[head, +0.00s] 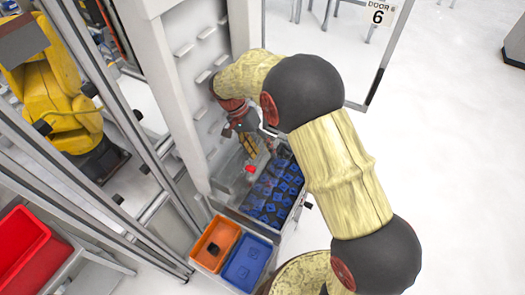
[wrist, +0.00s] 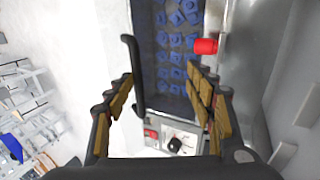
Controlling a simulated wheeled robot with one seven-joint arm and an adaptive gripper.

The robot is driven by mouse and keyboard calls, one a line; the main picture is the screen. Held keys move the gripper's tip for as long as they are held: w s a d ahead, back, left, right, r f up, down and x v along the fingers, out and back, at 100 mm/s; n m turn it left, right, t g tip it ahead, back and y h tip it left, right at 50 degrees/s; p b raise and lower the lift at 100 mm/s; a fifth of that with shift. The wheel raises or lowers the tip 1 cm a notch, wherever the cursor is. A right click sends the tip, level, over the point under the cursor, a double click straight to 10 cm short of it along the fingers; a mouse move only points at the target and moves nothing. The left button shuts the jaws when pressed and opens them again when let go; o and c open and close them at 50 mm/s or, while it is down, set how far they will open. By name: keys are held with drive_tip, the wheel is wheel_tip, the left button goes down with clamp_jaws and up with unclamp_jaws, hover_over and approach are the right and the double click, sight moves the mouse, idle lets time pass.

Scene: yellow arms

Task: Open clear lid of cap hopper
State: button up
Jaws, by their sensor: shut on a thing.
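The cap hopper (head: 243,207) is a bin of blue caps (head: 275,190) below my gripper (head: 250,145). In the wrist view the caps (wrist: 178,45) fill the dark hopper beyond the fingers. A black handle (wrist: 137,80) runs up beside the left fingertip and overlaps it.
An orange bin (head: 208,255) and a blue bin (head: 250,265) stand at the hopper's near end. A white post (head: 160,90) rises on the left, with a yellow robot arm (head: 55,85) behind the frame. Open floor (head: 450,140) lies right.

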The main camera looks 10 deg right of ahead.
wheel_tip(320, 180, up, 10)
drive_tip(key=shift+f, duration=0.1)
drive_tip(key=shift+c, duration=0.8)
